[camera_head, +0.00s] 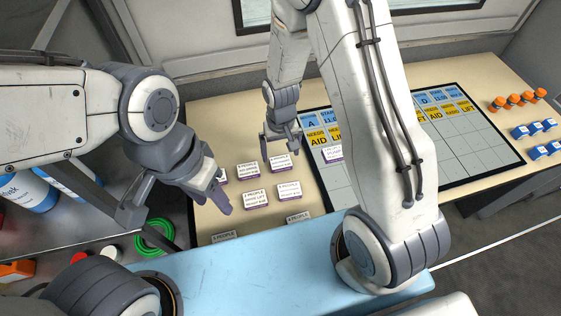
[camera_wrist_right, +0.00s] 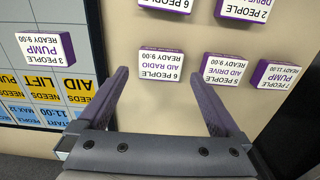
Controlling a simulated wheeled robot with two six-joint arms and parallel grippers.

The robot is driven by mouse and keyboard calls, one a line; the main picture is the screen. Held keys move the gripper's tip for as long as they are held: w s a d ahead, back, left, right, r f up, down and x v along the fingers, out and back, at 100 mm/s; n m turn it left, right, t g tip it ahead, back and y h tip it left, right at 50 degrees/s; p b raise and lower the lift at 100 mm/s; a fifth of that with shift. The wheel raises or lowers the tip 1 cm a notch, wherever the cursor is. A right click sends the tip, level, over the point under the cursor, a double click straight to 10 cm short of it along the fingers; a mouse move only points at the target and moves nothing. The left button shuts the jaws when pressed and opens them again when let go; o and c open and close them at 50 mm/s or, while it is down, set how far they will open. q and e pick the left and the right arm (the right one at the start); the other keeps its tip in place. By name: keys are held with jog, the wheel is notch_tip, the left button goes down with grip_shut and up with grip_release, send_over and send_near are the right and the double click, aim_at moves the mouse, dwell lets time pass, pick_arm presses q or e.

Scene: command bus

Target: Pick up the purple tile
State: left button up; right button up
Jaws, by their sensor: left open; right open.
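Several white-topped tiles with purple sides lie on the beige tabletop; I cannot tell which one the task means. In the right wrist view, one labelled "6 PEOPLE AID RADIO" (camera_wrist_right: 160,66) lies between the fingers of my open right gripper (camera_wrist_right: 160,88), not held. An "AID DRIVE" tile (camera_wrist_right: 226,69) is beside it, partly behind the right finger. In the head view my right gripper (camera_head: 282,146) is just above a tile (camera_head: 281,162). My left gripper (camera_head: 221,192) is open and empty, over the table's left part near another tile (camera_head: 255,198), hiding part of a tile behind it.
A dark-framed board (camera_head: 480,150) with blue and yellow labels lies to the right, with one purple-sided tile (camera_head: 332,154) on it. Orange pegs (camera_head: 513,100) and blue blocks (camera_head: 535,128) stand at the far right. A green coil (camera_head: 154,237) and bottles (camera_head: 30,190) are at left.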

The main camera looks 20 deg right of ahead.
aim_at(280, 161)
notch_tip(280, 161, down, 4)
jog(key=shift+f+p, duration=0.1)
jog(key=shift+p, duration=0.2)
jog(key=shift+c, duration=0.3)
jog(key=c, duration=1.2)
jog(key=shift+r, duration=0.2)
